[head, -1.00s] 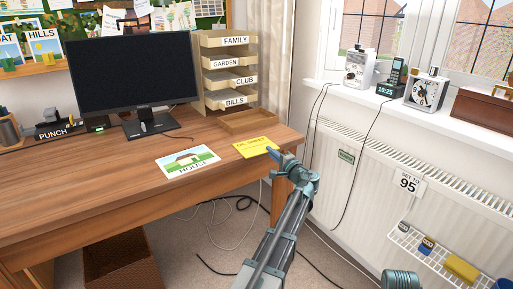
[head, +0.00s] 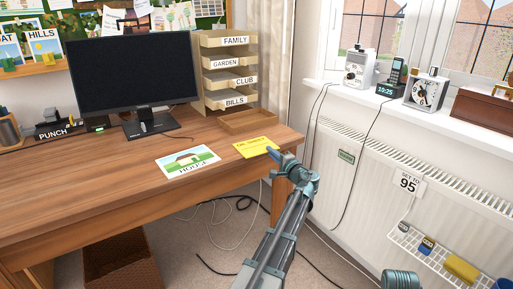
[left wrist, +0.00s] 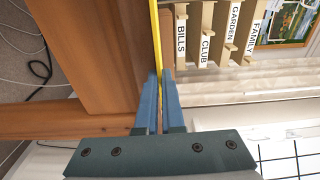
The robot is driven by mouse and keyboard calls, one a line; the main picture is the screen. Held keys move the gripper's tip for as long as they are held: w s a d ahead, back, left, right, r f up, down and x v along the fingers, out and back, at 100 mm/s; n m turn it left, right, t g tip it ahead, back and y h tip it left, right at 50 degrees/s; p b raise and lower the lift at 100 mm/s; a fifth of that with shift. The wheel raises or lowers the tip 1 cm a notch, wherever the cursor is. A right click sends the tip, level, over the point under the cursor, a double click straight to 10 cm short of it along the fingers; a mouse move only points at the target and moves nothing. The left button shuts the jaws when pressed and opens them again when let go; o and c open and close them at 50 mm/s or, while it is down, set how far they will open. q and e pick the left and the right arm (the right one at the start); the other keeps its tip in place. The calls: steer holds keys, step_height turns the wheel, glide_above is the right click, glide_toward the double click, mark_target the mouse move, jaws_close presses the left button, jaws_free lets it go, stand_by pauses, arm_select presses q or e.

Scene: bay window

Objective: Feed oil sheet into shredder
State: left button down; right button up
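The yellow sheet (head: 256,147) lies flat at the desk's right front edge, its small print too blurred to read. My left gripper (head: 272,151) is at the sheet's right edge. In the left wrist view the sheet shows edge-on as a thin yellow strip (left wrist: 156,35) running in between the blue fingertips (left wrist: 160,75), which are close together on it. I cannot make out a shredder in either view.
A HOUSE picture card (head: 188,162) lies left of the sheet on the desk (head: 90,175). Behind stand a monitor (head: 130,75) and a labelled letter rack (head: 230,72). A brown basket (head: 118,262) is below the desk. A radiator (head: 350,185) is at right; cables trail on the floor.

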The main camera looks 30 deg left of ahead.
arm_select(q)
steer(key=shift+r+p, duration=0.45)
stand_by(0.6)
